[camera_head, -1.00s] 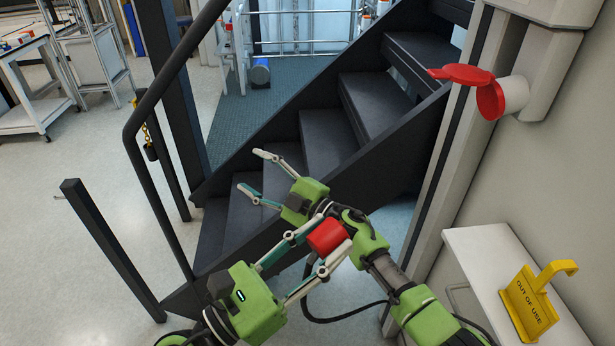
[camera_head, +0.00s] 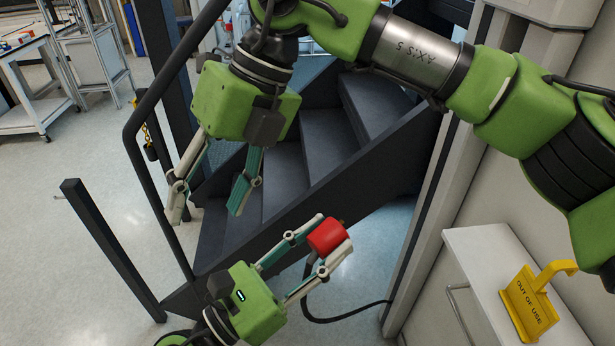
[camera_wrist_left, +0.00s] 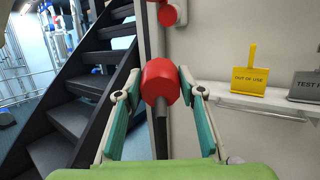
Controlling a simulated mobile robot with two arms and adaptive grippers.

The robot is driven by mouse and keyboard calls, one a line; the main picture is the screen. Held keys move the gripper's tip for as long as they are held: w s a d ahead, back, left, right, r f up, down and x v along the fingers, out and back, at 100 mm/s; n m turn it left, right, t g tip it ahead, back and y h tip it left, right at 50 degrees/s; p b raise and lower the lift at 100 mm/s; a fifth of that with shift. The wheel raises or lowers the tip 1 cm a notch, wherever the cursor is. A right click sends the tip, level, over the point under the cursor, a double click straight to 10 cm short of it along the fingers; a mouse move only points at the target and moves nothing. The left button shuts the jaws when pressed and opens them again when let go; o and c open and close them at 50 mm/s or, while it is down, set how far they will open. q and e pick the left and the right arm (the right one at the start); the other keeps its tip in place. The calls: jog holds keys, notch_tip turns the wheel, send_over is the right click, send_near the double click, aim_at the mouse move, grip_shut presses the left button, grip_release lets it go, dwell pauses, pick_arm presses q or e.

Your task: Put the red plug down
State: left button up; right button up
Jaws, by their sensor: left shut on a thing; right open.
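The red plug (camera_head: 326,236) is held between the fingertips of my left gripper (camera_head: 333,232), in front of the dark stairs and clear of any surface. The plug also shows in the left wrist view (camera_wrist_left: 160,82), between the two fingers (camera_wrist_left: 160,90), with a dark cable or stem below it. My right gripper (camera_head: 207,212) is open and empty, pointing down at the upper left of the plug. Its arm crosses the top right of the head view and hides the wall socket there. A red-capped fitting (camera_wrist_left: 168,14) shows on the wall in the left wrist view.
A white shelf (camera_head: 477,239) on the right wall carries a yellow "OUT OF USE" sign (camera_head: 530,303). A grey sign (camera_wrist_left: 306,88) stands beside it. Dark stairs (camera_head: 330,140) with a black handrail (camera_head: 138,175) rise behind the grippers. Free shelf space lies left of the yellow sign.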

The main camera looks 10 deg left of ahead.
aim_at(322, 231)
jog(key=w+d+r+t+h, duration=0.1)
jog(key=d+r+t+h, duration=0.15)
jog(key=d, duration=0.35)
jog(key=w+d+r+t+h, duration=0.1)
jog(key=w+d+t+h, duration=0.2)
jog(key=d, duration=0.4)
jog(key=shift+h, duration=0.45)
jog(key=x, duration=0.4)
jog(key=s+x, duration=0.1)
jog(key=x, duration=0.6)
jog(key=shift+s+a+f, duration=0.25)
jog(key=shift+a+f, duration=0.05)
jog(key=shift+f, duration=0.3)
jog(key=c, duration=1.3)
pick_arm(q)
jog(key=o, duration=1.6)
jog(key=shift+c, duration=0.2)
